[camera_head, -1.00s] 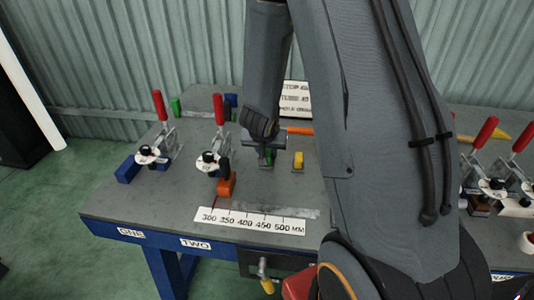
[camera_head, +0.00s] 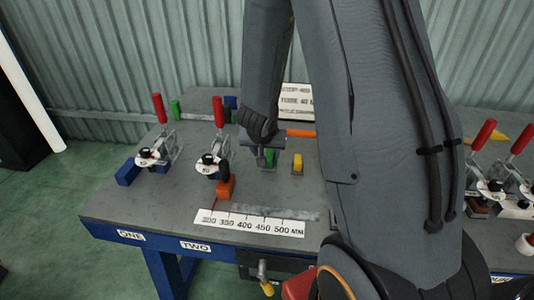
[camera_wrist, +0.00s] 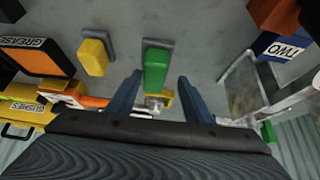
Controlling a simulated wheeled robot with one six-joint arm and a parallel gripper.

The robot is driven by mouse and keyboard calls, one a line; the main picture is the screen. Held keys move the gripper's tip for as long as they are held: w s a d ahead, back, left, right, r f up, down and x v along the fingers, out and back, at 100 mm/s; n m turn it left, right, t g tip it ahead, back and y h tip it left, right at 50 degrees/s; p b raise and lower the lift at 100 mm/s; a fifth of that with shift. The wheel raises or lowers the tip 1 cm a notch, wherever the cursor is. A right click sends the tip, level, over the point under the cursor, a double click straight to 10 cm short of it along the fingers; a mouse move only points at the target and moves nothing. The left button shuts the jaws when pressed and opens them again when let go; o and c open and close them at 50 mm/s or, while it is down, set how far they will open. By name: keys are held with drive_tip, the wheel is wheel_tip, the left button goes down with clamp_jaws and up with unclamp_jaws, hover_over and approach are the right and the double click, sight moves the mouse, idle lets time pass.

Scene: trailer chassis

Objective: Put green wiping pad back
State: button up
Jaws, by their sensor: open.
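The green wiping pad (camera_head: 270,157) is a small upright green block on a grey holder on the grey bench top. In the wrist view the pad (camera_wrist: 155,69) sits in the grey holder (camera_wrist: 158,44), roughly centred between and just beyond my fingertips. My gripper (camera_head: 262,148) is just above and beside the pad in the head view. In the wrist view my gripper (camera_wrist: 159,82) is open, with its two blue-grey fingers apart and nothing held between them.
A yellow pad (camera_head: 298,162) stands on a similar holder beside the green one. Red-handled clamps (camera_head: 217,112) stand at left, with an orange block (camera_head: 226,186) near one. A ruler plate (camera_head: 250,222) lies at the front. An orange grease box (camera_wrist: 35,60) is in the wrist view.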

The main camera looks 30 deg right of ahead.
drive_tip(key=s+a+r+n+y+p, duration=0.3)
drive_tip(key=s+a+r+n+y, duration=0.1)
drive_tip(key=s+a+r, duration=0.65)
drive_tip(key=s+r+n+g, duration=0.1)
drive_tip(key=s+g, duration=0.3)
drive_tip(key=s, duration=0.5)
drive_tip(key=shift+a+r+n, duration=0.2)
drive_tip(key=shift+r+n, duration=0.2)
drive_tip(key=shift+n, duration=0.5)
